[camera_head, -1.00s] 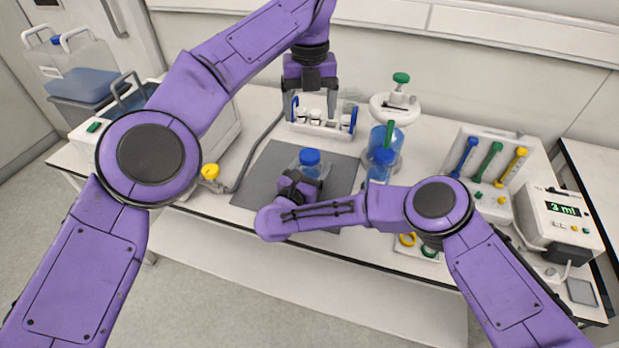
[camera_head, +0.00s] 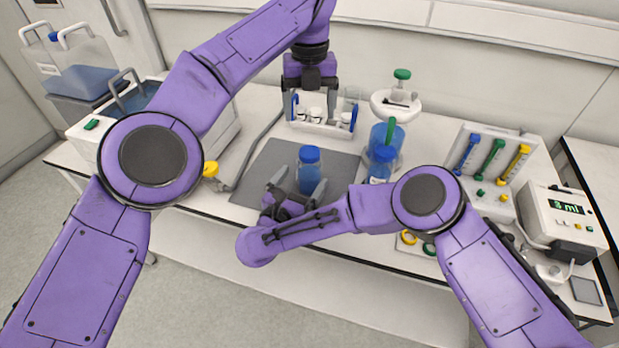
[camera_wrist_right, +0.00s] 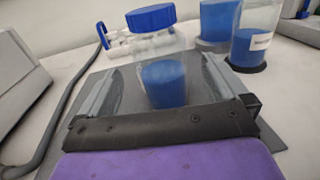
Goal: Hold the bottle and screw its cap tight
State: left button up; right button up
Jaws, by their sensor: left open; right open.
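The bottle (camera_head: 309,178) is clear with blue liquid and stands upright on the grey mat. Its blue cap (camera_head: 309,154) sits on top; how tight it is cannot be told. In the right wrist view the bottle (camera_wrist_right: 163,82) shows straight ahead, with the cap (camera_wrist_right: 150,17) above it. My right gripper (camera_head: 299,184) is open, low at the bottle's near side, with one finger on each side and visible gaps to the bottle. My left gripper (camera_head: 314,103) is open, pointing down over the vial rack, behind the bottle and well apart from it.
The vial rack (camera_head: 322,126) stands behind the grey mat (camera_head: 262,178). A grey hose (camera_head: 246,165) runs along the mat's left side. The mat is otherwise clear.

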aim_at(304, 178)
jog(key=shift+v, duration=2)
